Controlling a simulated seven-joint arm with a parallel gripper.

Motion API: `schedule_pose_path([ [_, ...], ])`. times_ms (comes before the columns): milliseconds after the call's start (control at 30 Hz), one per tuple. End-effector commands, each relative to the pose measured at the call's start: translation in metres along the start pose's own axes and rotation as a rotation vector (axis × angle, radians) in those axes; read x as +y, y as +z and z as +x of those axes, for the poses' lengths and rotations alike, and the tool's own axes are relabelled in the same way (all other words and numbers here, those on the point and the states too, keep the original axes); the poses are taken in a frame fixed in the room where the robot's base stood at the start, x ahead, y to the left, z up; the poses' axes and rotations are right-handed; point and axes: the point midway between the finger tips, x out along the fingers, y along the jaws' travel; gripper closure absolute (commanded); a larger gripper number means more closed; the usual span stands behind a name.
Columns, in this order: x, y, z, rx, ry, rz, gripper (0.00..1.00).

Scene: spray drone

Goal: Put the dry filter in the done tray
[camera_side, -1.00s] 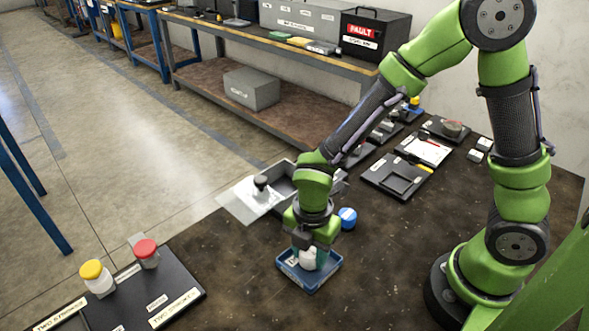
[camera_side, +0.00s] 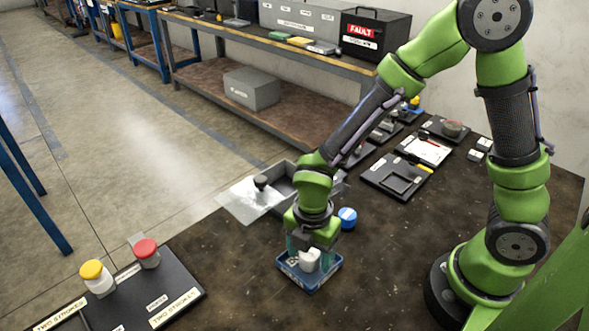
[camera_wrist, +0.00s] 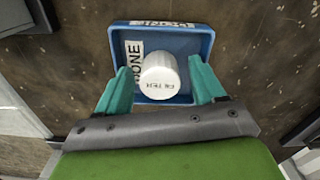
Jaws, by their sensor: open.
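The white filter (camera_wrist: 160,76), a short cylinder with "FILTER" lettering on it, is in the blue tray (camera_wrist: 197,40) marked "DONE". In the side view the filter (camera_side: 309,259) looks upright inside the blue tray (camera_side: 322,279) on the dark table. My gripper (camera_wrist: 162,92) is open, with its teal fingers apart on either side of the filter. In the wrist view gaps show between the filter and both fingers. In the side view my gripper (camera_side: 312,250) is low over the tray, and the far finger is partly hidden.
A blue-capped jar (camera_side: 348,217) stands just behind the tray. A grey bin (camera_side: 283,184) lies farther back. The table to the right of the tray is clear.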

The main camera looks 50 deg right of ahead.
Motion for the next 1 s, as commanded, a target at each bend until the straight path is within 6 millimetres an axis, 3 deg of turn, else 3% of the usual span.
schedule_pose_path([
  [400,0.001,0.0,-0.077,0.001,0.006,0.001,0.32],
  [667,0.0,0.004,-0.103,0.001,0.02,0.058,0.32],
  [767,-0.003,0.018,-0.119,0.01,0.072,0.247,0.32],
  [1000,-0.027,0.067,-0.181,0.193,0.284,1.11,0.32],
])
